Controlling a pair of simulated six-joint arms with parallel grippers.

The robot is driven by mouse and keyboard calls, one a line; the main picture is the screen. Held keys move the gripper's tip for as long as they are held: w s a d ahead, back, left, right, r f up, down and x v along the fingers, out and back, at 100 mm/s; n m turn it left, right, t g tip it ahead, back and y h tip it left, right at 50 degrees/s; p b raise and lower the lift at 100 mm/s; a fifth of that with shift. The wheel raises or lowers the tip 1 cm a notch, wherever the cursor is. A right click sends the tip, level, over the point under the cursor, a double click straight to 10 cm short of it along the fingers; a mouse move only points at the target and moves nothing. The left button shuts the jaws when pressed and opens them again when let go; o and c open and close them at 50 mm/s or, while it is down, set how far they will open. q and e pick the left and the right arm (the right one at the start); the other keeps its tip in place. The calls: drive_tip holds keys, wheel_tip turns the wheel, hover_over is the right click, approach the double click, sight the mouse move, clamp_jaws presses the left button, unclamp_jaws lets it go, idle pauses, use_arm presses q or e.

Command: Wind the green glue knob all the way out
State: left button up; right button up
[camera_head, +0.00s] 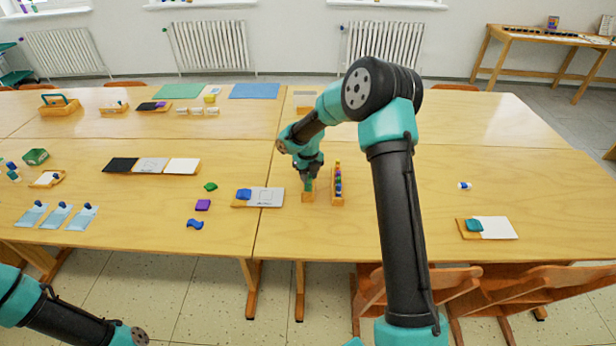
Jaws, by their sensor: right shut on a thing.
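My right gripper (309,177) points down at the table and is shut on the small green glue knob (308,187), which its fingers partly cover. The knob is at a small wooden stand (308,198) on the table. How far the knob is wound out is too small to tell. Only part of my left arm shows at the lower left corner; its gripper is not in view.
A wooden rack (338,200) with several coloured pieces stands close to the right of my right gripper. A tray with a blue piece and white card (264,197) lies to the left.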

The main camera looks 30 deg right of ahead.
drive_tip(key=m, duration=0.5)
drive_tip(key=shift+m, duration=0.3)
drive_tip(key=m, duration=0.5)
drive_tip(key=shift+m, duration=0.4)
drive_tip(key=o, duration=1.5)
drive_tip(key=shift+c, duration=0.2)
drive_tip(key=n, duration=0.5)
drive_tip(key=shift+n, duration=0.3)
drive_tip(key=n, duration=0.5)
drive_tip(key=shift+n, duration=0.4)
